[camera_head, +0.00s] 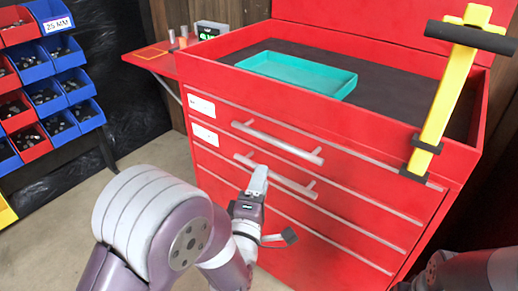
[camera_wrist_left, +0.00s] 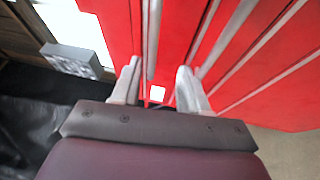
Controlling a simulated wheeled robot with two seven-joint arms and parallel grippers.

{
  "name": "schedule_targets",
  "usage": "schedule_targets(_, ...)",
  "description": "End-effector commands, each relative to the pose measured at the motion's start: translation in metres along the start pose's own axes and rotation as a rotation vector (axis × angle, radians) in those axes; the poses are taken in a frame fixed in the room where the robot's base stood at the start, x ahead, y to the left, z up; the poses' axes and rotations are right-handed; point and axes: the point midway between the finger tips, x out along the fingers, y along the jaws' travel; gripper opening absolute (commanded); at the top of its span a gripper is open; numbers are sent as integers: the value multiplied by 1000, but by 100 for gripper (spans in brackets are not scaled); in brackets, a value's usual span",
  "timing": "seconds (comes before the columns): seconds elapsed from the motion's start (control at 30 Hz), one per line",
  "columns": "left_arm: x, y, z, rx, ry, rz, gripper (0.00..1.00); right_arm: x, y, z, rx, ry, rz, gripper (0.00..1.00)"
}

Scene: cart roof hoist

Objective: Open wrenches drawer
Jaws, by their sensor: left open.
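The red tool cart has an upper drawer with a silver bar handle (camera_head: 277,142) and a drawer below it with a similar handle (camera_head: 275,176). Both drawers look shut. White labels (camera_head: 201,105) and (camera_head: 205,134) sit at their left ends, too small to read, so I cannot tell which is the wrenches drawer. My left gripper (camera_head: 259,176) is at the lower handle, near its left part. In the left wrist view its open fingers (camera_wrist_left: 160,82) point at the red front; a grey bar (camera_wrist_left: 152,40) runs between them. I cannot tell whether they touch it. My right gripper is out of view.
A teal tray (camera_head: 297,75) lies on the cart's dark top. A yellow and black tool (camera_head: 447,95) stands at the cart's right front edge. A red side shelf (camera_head: 150,60) juts out left. Red and blue bins (camera_head: 45,97) line the left wall. Floor shows at left.

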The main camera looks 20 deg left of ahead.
Motion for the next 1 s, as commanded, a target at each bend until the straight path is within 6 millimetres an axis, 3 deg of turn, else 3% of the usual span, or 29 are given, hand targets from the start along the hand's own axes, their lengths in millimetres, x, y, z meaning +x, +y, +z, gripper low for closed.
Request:
schedule_targets(0.17,12,8,-1,-90,3,38,44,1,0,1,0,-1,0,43)
schedule_targets(0.6,112,10,-1,-85,1,36,44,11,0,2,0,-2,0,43)
schedule_targets(0.77,126,11,-1,-85,1,35,44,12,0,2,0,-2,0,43)
schedule_targets(1.0,127,11,-1,-84,1,34,44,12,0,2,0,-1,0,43)
